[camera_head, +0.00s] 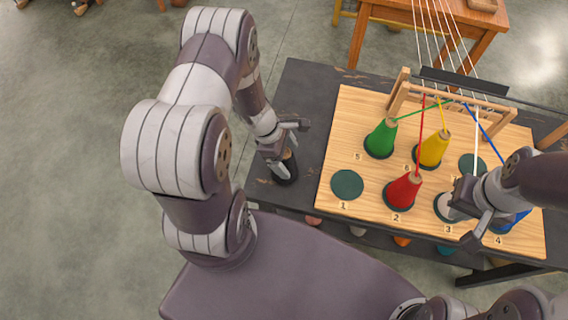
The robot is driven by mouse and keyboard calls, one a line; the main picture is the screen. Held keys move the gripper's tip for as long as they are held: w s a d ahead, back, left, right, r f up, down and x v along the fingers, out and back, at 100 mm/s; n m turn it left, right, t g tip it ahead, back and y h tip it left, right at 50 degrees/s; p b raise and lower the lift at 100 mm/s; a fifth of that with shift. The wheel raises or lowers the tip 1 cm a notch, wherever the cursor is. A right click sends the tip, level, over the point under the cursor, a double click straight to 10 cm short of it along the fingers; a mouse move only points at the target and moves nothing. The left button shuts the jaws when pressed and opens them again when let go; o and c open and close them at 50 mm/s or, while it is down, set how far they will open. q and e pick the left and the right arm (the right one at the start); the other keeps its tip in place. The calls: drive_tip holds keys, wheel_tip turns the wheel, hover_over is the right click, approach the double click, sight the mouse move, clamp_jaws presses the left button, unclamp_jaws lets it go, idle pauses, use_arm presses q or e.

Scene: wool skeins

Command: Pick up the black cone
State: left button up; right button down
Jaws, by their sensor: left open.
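The black cone (285,169) stands on the dark table (305,100), left of the wooden board. My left gripper (279,150) is open at the cone's upper part, and its fingers hide much of the cone. I cannot tell whether they touch it. My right gripper (474,224) is at the right front of the board, in front of the white cone (447,208) and the blue cone (510,222). Its own wrist partly hides its fingers, so its opening is unclear.
The wooden board (335,150) has numbered round spots; spot 1 (347,184) is empty. A green cone (381,138), a yellow cone (432,150) and a red cone (402,190) stand on it. Coloured threads run up to a wooden rack (450,100) behind them.

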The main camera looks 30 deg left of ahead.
use_arm(q)
drive_tip(key=shift+w+d, duration=0.1)
drive_tip(key=shift+d, duration=0.05)
drive_tip(key=c, duration=1.6)
